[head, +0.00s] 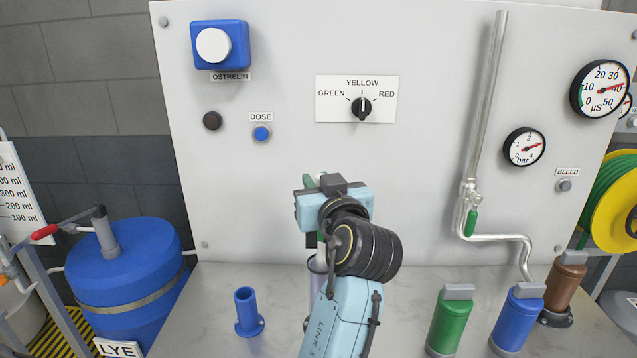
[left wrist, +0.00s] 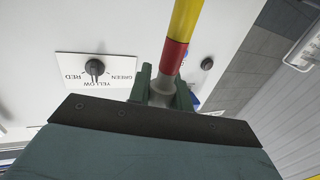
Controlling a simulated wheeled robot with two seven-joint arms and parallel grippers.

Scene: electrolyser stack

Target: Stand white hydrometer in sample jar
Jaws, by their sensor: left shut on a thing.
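My left gripper (head: 320,212) is in front of the panel, seen from behind, its wrist covering most of its jaws. In the left wrist view its green fingers (left wrist: 166,98) are shut on a thin rod, which I take to be the hydrometer (left wrist: 176,52). The rod has a yellow length, a red band and a pale grey-white part between the fingers. In the head view it is almost wholly hidden by my wrist. A translucent, pale violet upright tube, probably the sample jar (head: 316,284), stands on the bench below the gripper, partly behind my arm. My right gripper is not in view.
A short blue flanged cylinder (head: 248,312) stands left on the bench. Green (head: 449,325), blue (head: 518,322) and brown (head: 566,286) cylinders stand to the right, near a bent steel pipe (head: 497,238). The panel (head: 270,180) with a selector knob (head: 362,107) is close behind the gripper.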

